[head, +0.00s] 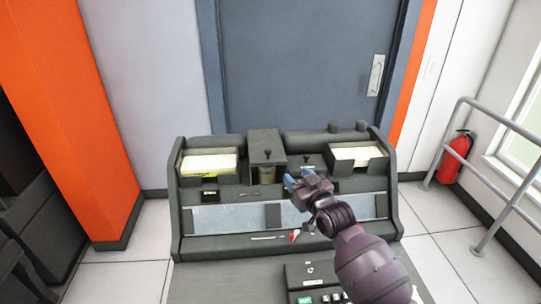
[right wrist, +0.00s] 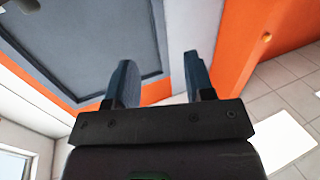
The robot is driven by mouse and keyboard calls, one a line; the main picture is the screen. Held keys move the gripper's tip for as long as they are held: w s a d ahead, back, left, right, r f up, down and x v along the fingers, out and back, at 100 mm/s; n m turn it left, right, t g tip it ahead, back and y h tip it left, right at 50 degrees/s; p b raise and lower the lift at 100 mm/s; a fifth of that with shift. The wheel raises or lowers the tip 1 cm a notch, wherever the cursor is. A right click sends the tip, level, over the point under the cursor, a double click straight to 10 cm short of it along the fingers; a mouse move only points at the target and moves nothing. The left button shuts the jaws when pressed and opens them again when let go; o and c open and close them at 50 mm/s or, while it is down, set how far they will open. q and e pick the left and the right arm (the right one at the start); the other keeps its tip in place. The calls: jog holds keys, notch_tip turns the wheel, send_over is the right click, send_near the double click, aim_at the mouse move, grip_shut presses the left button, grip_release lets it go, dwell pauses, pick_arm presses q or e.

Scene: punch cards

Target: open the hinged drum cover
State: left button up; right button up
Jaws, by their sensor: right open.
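The card punch machine (head: 225,248) stands in the middle of the head view. A dark box-shaped cover (head: 267,142) with a small knob sits at its top centre; it looks like the drum cover and appears down. My left gripper is out of view.
Card stacks lie in a left tray (head: 208,163) and a right tray (head: 357,153). A second small knob (head: 307,159) stands right of the cover. A keyboard unit (head: 312,276) is in front, partly behind my arm. A door (head: 300,70) is behind; a railing (head: 500,190) is at right.

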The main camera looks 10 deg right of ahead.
aim_at(270, 153)
jog(key=shift+y, duration=0.4)
jog(key=x, duration=0.4)
jog(key=f+b+x, duration=0.1)
jog(key=x, duration=0.4)
jog(key=f+x, duration=0.1)
jog(key=x, duration=0.3)
jog(key=shift+w, duration=0.45)
jog(key=shift+b+x, duration=0.6)
jog(key=shift+x, duration=0.5)
jog(key=shift+a, duration=0.1)
grip_shut()
